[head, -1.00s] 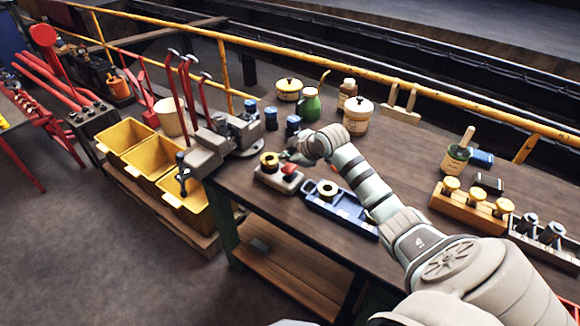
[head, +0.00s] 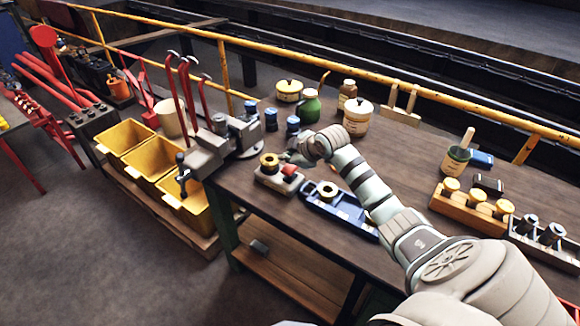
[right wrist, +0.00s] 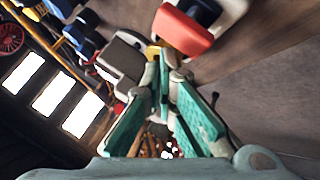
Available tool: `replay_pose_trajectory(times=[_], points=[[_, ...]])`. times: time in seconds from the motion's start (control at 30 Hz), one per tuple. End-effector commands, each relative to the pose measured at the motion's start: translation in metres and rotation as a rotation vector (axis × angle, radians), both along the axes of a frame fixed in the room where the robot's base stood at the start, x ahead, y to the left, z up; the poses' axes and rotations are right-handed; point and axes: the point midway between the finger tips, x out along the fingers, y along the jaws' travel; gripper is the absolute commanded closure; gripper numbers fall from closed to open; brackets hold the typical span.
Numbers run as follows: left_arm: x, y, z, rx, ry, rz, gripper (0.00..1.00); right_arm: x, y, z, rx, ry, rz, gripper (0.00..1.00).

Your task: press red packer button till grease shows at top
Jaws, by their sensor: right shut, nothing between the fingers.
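The packer is a small grey box (head: 272,181) near the front edge of the bench. A brass-coloured round part (head: 269,161) sits on its left and a red button (head: 289,170) on its right. My right gripper (head: 287,156) is shut and empty, just behind and above the button. In the right wrist view the shut fingers (right wrist: 162,62) point past a large orange-red block, which looks like the button (right wrist: 182,30). I cannot tell whether they touch it. Grease at the brass top cannot be made out. My left gripper is not in view.
A blue tray (head: 352,217) with a brass ring lies right of the packer. A grey vise (head: 222,140) stands to its left. Blue-lidded jars (head: 293,124), a green bottle (head: 310,106) and cream pots (head: 357,117) stand behind. My right forearm passes over the tray.

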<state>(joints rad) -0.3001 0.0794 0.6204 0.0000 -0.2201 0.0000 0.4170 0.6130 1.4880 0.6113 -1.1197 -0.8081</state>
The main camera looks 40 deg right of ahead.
Motion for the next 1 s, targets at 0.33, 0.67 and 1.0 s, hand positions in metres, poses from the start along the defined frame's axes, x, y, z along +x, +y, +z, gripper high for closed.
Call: replay_pose_trajectory(times=[0.33, 0.67, 1.0], points=[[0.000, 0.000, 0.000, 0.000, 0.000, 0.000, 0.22, 0.000, 0.000, -0.007, 0.000, 0.001, 0.000, 1.00], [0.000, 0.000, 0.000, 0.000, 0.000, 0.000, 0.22, 0.000, 0.000, -0.008, 0.000, 0.000, 0.000, 1.00], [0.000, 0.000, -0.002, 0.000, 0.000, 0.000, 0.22, 0.000, 0.000, -0.012, 0.000, 0.000, 0.000, 1.00]])
